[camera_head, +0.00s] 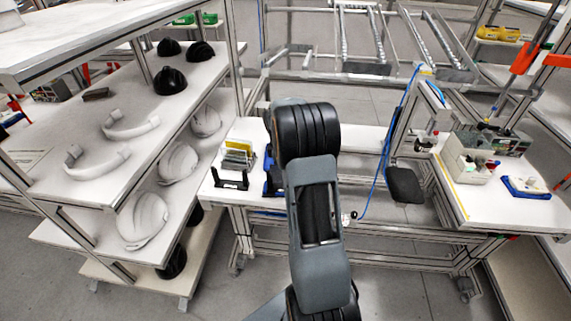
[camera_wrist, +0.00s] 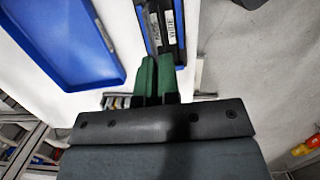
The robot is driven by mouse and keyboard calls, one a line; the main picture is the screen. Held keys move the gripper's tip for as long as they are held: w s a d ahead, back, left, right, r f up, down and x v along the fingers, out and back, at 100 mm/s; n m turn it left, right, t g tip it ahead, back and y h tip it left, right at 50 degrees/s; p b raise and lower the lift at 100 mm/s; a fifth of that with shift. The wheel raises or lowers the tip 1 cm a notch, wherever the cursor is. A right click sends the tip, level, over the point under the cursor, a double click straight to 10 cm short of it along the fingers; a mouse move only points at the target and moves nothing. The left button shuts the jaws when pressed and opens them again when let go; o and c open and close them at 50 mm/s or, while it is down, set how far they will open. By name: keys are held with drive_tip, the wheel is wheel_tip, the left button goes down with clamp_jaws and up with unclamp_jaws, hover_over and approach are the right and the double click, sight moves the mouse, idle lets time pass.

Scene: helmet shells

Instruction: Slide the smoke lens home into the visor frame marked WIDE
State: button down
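In the wrist view my gripper (camera_wrist: 157,62) has two green fingers close together, with a thin dark gap between them. I cannot tell whether a lens is in that gap. Just past the fingertips lies a dark, blue-edged piece (camera_wrist: 178,22) with white labels; their text is too small to read, so WIDE is not legible. In the head view my arm hides the gripper and part of the bench. A blue item (camera_head: 269,172) shows beside the arm. I cannot make out the smoke lens in either view.
A rack of upright plates (camera_head: 238,156) and a black bracket (camera_head: 231,181) stand on the white bench left of my arm. A blue tray (camera_wrist: 65,40) lies left of the fingers. Shelves with helmet shells (camera_head: 142,218) stand left; a bench with bins (camera_head: 470,165) stands right.

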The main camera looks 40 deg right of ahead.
drive_tip(key=shift+f+b, duration=0.6)
drive_tip(key=shift+f, duration=0.5)
drive_tip(key=c, duration=1.3)
unclamp_jaws()
drive_tip(key=shift+o, duration=0.2)
wheel_tip(320, 180, up, 14)
drive_tip(key=w+a, duration=0.1)
drive_tip(key=shift+w+a+b, duration=0.15)
drive_tip(key=shift+a+b, duration=0.15)
drive_tip(key=shift+f, duration=0.15)
